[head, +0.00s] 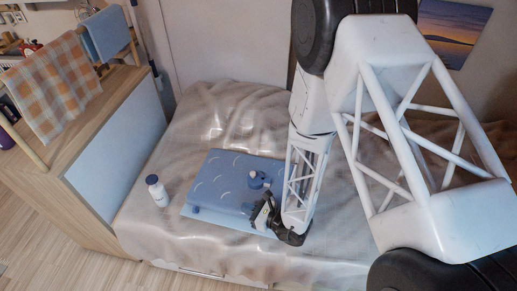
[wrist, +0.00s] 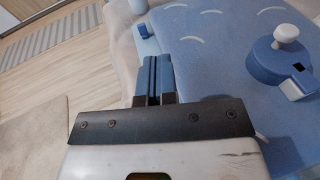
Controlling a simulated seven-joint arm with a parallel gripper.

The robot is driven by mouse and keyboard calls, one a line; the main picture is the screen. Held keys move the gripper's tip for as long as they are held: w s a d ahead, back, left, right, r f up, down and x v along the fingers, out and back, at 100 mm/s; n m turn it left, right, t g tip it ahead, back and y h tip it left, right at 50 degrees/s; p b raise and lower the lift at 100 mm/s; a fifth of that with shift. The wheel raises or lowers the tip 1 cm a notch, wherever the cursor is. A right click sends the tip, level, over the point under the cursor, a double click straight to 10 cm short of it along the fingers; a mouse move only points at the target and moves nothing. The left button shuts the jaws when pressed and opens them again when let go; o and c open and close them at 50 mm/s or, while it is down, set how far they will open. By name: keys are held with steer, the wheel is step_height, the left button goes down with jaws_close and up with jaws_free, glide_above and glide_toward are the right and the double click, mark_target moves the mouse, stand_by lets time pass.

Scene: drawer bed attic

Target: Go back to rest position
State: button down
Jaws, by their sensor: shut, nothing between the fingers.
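My gripper (wrist: 154,80) is shut and empty in the wrist view, its two blue fingers close together. In the head view my gripper (head: 262,213) is at the end of my white arm, over the front right part of a blue patterned cushion or box-like thing (head: 222,185) on the bed. I cannot tell whether it touches that thing. A blue round lidded item with a white knob (head: 257,179) stands on the blue patterned surface. It also shows at the right of the wrist view (wrist: 276,62), apart from the fingers.
A white bottle with a dark blue cap (head: 157,191) stands on the bed (head: 150,225), left of the blue thing. A wooden cabinet (head: 100,150) with a checked cloth (head: 55,85) and a blue towel (head: 106,32) borders the left. Wooden floor (head: 40,225) lies front left.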

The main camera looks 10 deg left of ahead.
steer(key=s+d+r+n+g+h, duration=0.15)
steer(key=r+n+g, duration=0.35)
steer(key=r, duration=0.6)
steer(key=s+d+r+n+g, duration=0.25)
steer(key=r+n, duration=0.45)
steer(key=r, duration=0.4)
steer(key=s+d+r+n+t+h, duration=0.1)
steer(key=s+d+r+n+h, duration=0.2)
steer(key=d+r, duration=0.4)
steer(key=s+d+r+n+t+h, duration=0.2)
steer(key=d+r+h, duration=0.4)
steer(key=d, duration=0.5)
steer(key=s+d+r+n+t+h, duration=0.2)
steer(key=s+d+r+n+h, duration=0.2)
steer(key=d+r, duration=0.4)
steer(key=shift+d+n+h, duration=0.3)
steer(key=shift+d+h, duration=0.15)
